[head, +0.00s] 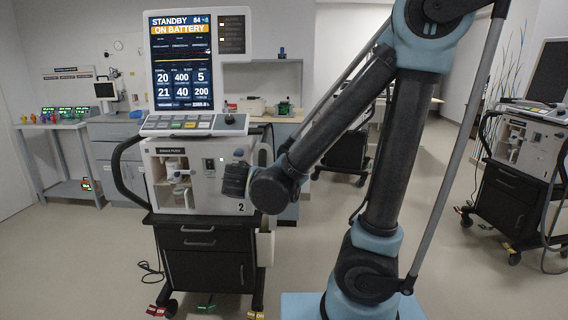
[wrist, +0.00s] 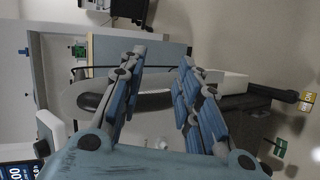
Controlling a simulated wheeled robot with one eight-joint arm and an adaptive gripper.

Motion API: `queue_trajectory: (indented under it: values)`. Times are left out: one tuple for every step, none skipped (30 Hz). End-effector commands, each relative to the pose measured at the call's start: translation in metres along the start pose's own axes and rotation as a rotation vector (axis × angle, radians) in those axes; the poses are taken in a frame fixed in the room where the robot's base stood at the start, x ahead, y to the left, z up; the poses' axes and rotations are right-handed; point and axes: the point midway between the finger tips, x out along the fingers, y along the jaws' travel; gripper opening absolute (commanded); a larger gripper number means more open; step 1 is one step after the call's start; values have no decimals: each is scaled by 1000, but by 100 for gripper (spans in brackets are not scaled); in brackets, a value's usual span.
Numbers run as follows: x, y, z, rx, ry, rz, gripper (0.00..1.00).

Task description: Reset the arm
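My gripper (wrist: 162,58) shows in the wrist view with its two blue-and-grey fingers spread apart and nothing gripped between them. In the head view my arm is bent, with its forearm reaching down to the left. Its end is in front of the right side of the ventilator marked 2 (head: 200,205), and the fingers are mostly hidden there. The ventilator's screen (head: 181,65) reads "STANDBY" and "ON BATTERY". In the wrist view, turned sideways, a pale curved part and a dark handle show behind the fingers; I cannot tell whether they touch.
The ventilator stands on a black wheeled cart (head: 205,258) with coloured caster tabs. Another ventilator (head: 522,145) stands on a cart at the right. A side table (head: 60,124) and a grey cabinet (head: 112,160) stand at the back left. Floor (head: 70,260) at the left front is clear.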

Motion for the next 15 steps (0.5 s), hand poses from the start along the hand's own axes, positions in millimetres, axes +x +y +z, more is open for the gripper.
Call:
queue_trajectory:
  values:
    - [10,1,15,18,-31,-32,31]
    - [14,1,22,29,-46,-52,31]
    - [20,0,32,43,-65,-80,31]
    - [24,0,39,54,-79,-102,31]
    - [28,-1,47,66,-93,-122,31]
    - [32,-2,57,83,-113,-149,31]
    - [35,-3,65,96,-127,-169,31]
    - [38,-4,72,109,-141,-190,31]
    - [41,-6,82,127,-159,-217,31]
    - [44,-7,90,142,-172,-236,31]
    - [46,-9,97,157,-185,-257,31]
    - [48,-11,106,178,-202,-283,31]
    - [49,-13,114,193,-215,-302,31]
    - [51,-15,121,210,-228,-321,31]
    - [52,-18,130,232,-244,-347,31]
